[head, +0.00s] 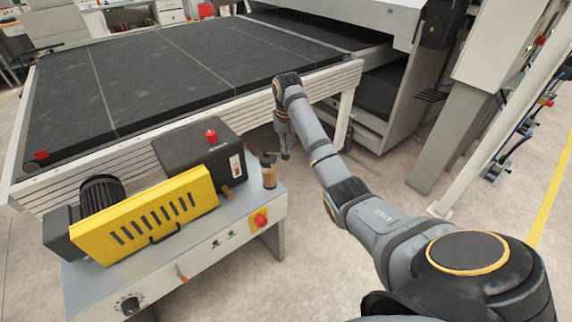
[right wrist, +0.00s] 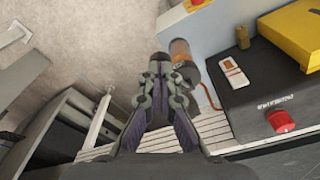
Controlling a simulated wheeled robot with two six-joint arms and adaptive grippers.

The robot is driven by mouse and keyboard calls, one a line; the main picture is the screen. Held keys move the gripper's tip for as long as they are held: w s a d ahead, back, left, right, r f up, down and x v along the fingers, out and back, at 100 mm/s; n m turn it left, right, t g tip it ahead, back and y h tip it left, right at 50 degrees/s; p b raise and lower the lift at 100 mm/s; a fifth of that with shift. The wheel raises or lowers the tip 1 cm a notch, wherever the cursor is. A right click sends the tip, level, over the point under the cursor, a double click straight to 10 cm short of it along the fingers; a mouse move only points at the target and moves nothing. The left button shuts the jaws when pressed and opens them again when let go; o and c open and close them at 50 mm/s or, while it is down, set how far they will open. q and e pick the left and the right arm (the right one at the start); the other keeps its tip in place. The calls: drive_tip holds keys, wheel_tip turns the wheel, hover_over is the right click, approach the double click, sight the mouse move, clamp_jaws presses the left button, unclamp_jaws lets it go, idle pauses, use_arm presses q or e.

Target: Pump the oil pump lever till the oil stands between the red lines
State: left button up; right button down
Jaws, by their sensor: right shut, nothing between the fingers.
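The oil pump (head: 269,176) is a small brown cylinder with a dark top, at the right end of the grey machine bench. It also shows in the right wrist view (right wrist: 181,50), just right of my fingertips. I cannot make out its lever clearly from the parts around it. A pale gauge plate (head: 236,167) sits on the black tank; it also shows in the right wrist view (right wrist: 233,70). Its oil level and red lines are too small to read. My right gripper (head: 285,153) points down beside the pump, shut and empty. My left gripper is out of view.
The black tank (head: 190,150) with a red knob stands behind a yellow slotted guard (head: 145,215). A red stop button (head: 260,219) is on the bench front. The long conveyor (head: 160,75) runs behind. Open floor lies to the right.

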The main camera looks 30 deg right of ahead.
sight(286, 159)
drive_tip(key=shift+f+b, duration=0.45)
drive_tip(key=shift+f, duration=0.25)
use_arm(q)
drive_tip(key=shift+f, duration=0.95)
use_arm(e)
drive_tip(key=shift+f, duration=2.2)
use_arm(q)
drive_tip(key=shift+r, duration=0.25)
use_arm(e)
drive_tip(key=shift+r, duration=0.1)
